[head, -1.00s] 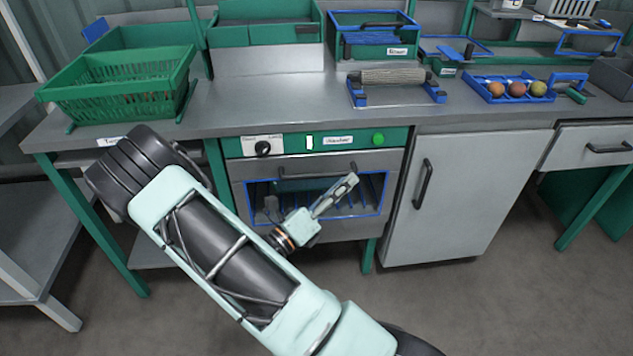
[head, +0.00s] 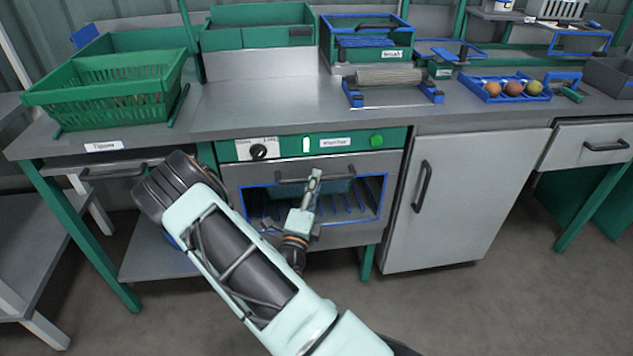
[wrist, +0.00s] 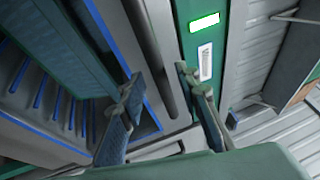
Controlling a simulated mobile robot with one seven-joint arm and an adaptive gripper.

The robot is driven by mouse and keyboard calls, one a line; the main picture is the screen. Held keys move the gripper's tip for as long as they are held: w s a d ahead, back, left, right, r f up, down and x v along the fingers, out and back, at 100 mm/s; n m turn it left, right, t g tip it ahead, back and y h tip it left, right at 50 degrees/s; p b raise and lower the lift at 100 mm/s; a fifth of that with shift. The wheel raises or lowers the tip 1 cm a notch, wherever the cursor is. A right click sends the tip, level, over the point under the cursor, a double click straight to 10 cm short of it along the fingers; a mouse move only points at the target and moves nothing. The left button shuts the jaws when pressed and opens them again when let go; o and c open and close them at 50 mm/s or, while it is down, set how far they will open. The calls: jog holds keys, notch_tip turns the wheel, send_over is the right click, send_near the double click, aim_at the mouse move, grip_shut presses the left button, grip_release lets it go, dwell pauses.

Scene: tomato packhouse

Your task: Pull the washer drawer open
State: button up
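The washer drawer (head: 350,238) is a grey front with a blue-edged opening, under a green control panel (head: 285,150) with a knob and lit buttons. It looks shut. Its dark bar handle (head: 343,174) runs across the top, and the bar also shows in the wrist view (wrist: 163,50). My gripper (head: 314,175) is in front of the handle's middle in the head view and hides a little of it. In the wrist view my gripper (wrist: 160,85) has its two fingers apart, with the bar in the gap ahead of them. Contact with the bar cannot be told.
A grey cabinet door (head: 465,200) with an upright handle is to the right. A tipping drawer (head: 125,172) is to the left. The counter (head: 225,115) above holds a green basket (head: 105,95), a roller unit (head: 390,78) and a blue tomato tray (head: 505,96). Floor in front is clear.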

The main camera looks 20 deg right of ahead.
jog(key=shift+x, duration=1.05)
grip_shut()
